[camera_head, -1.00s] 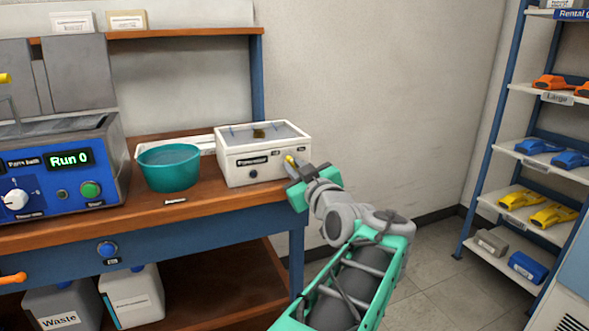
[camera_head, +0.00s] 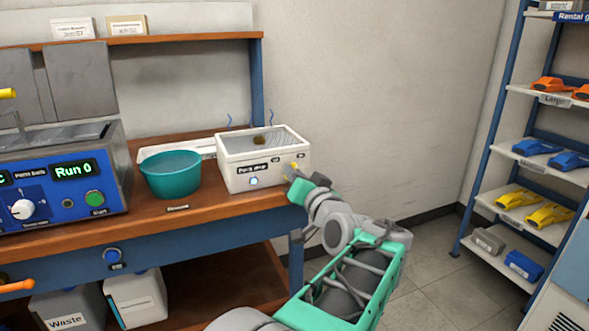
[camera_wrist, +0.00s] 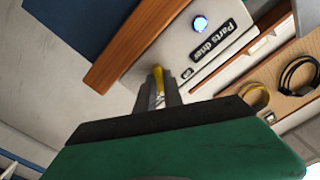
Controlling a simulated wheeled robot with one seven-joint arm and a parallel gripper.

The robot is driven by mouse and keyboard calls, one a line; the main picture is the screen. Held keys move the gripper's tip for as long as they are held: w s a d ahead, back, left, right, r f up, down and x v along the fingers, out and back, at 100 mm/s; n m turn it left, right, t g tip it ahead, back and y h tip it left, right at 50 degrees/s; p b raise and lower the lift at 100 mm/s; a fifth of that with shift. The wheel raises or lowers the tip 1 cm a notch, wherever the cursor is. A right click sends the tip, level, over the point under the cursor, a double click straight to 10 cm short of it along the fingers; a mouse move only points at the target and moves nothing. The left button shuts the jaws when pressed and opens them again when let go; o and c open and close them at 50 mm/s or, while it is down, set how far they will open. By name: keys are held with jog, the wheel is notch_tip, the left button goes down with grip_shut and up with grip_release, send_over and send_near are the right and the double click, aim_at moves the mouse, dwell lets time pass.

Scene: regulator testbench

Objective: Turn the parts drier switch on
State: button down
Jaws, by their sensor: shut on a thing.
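The parts drier (camera_head: 235,182) is a white box with an open-looking top at the right end of the bench. Its front has a dark "Parts drier" label (camera_wrist: 213,40) and a round lamp (camera_head: 253,181), which glows blue-white; the glow also shows in the wrist view (camera_wrist: 200,23). A small yellow switch lever (camera_head: 293,165) sits at the right of the front. My gripper (camera_head: 290,178) is at that lever, and in the wrist view its fingers (camera_wrist: 158,97) are shut on the yellow lever (camera_wrist: 158,74). The fingers hide the lever's lower part.
A teal bowl (camera_head: 172,178) stands left of the drier, beside a blue parts bath (camera_head: 70,190) reading "Run 0". A shelf rack (camera_head: 500,120) with coloured tools stands at the right. Floor between bench and rack is clear.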

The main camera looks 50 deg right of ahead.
jog(key=shift+m+p, duration=0.4)
jog(key=shift+m, duration=0.3)
jog(key=c, duration=1.5)
grip_release()
jog(key=shift+o, duration=0.2)
jog(key=v, duration=0.8)
jog(key=shift+p, duration=0.35)
